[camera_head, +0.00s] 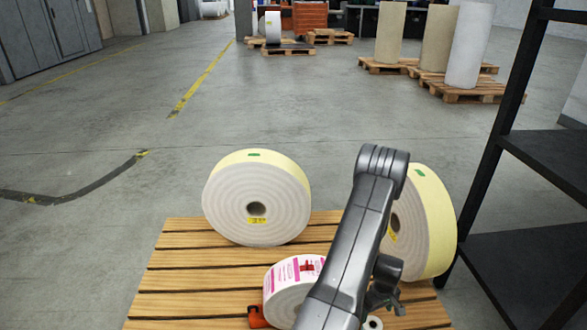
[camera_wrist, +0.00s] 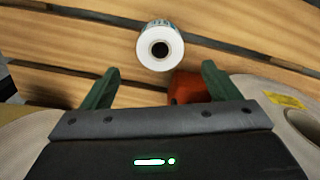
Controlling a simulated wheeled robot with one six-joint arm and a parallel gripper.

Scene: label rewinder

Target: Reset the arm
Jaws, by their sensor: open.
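My gripper (camera_wrist: 160,70) is open, with its two dark green fingers spread apart and nothing held between them. In the head view my arm reaches over the wooden slatted pallet (camera_head: 190,280), and the gripper (camera_head: 383,303) shows only partly beside an arm link. In the wrist view a small white roll with a dark core (camera_wrist: 160,33) lies on the slats just beyond the fingertips, apart from them. A small white roll (camera_head: 374,323) also shows at the bottom of the head view.
Two large cream rolls stand on the pallet, one at the left (camera_head: 230,200) and one at the right (camera_head: 437,220). A pink-printed roll (camera_head: 283,288) and an orange object (camera_head: 257,317) are in front. A black shelf rack (camera_head: 540,150) stands at right.

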